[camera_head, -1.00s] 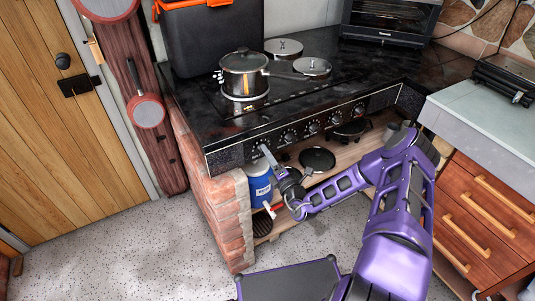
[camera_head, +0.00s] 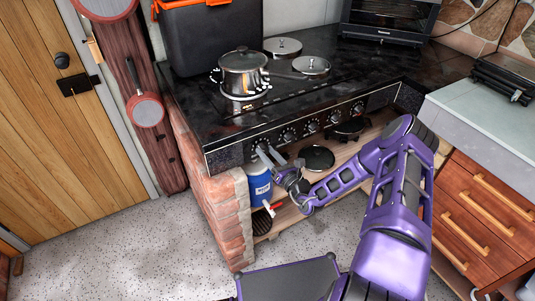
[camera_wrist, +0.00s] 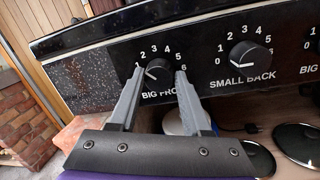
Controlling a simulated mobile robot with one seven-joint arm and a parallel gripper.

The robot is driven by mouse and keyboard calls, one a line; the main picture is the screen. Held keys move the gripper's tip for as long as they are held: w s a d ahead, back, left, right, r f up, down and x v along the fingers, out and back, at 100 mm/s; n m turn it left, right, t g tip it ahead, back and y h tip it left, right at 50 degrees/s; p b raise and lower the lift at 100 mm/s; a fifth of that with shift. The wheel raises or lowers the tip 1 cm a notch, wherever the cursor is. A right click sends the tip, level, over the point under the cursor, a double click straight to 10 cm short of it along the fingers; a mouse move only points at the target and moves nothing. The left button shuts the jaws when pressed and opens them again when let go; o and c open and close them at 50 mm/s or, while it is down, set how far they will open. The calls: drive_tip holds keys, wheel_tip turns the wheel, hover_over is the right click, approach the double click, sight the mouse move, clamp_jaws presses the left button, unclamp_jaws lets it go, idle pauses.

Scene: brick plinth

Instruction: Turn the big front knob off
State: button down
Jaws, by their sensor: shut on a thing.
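The big front knob (camera_wrist: 158,70) is a round black knob at the left end of the stove's black front panel (camera_wrist: 105,72). Numbers ring it, and the label below it is partly covered by a finger. My gripper (camera_wrist: 159,75) has its two grey fingers on either side of the knob, shut on it. The left finger hides the numbers at the knob's lower left, so I cannot read its exact setting. In the head view my gripper (camera_head: 264,153) reaches the panel's left end from the front right.
The small back knob (camera_wrist: 250,58) is just right. A steel pot (camera_head: 243,72) stands on the black stovetop (camera_head: 205,110). Below the panel, a shelf holds a blue container (camera_head: 259,183) and a black pan (camera_head: 317,158). A brick plinth (camera_head: 223,205) stands at left.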

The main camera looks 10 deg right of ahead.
drive_tip(key=n, duration=0.5)
drive_tip(key=shift+r+g, duration=0.1)
drive_tip(key=shift+g, duration=0.2)
drive_tip(key=shift+n, duration=2.2)
drive_tip(key=shift+c, duration=1.8)
unclamp_jaws()
drive_tip(key=v, duration=1.7)
drive_tip(key=shift+d+r, duration=0.25)
drive_tip(key=shift+r, duration=0.05)
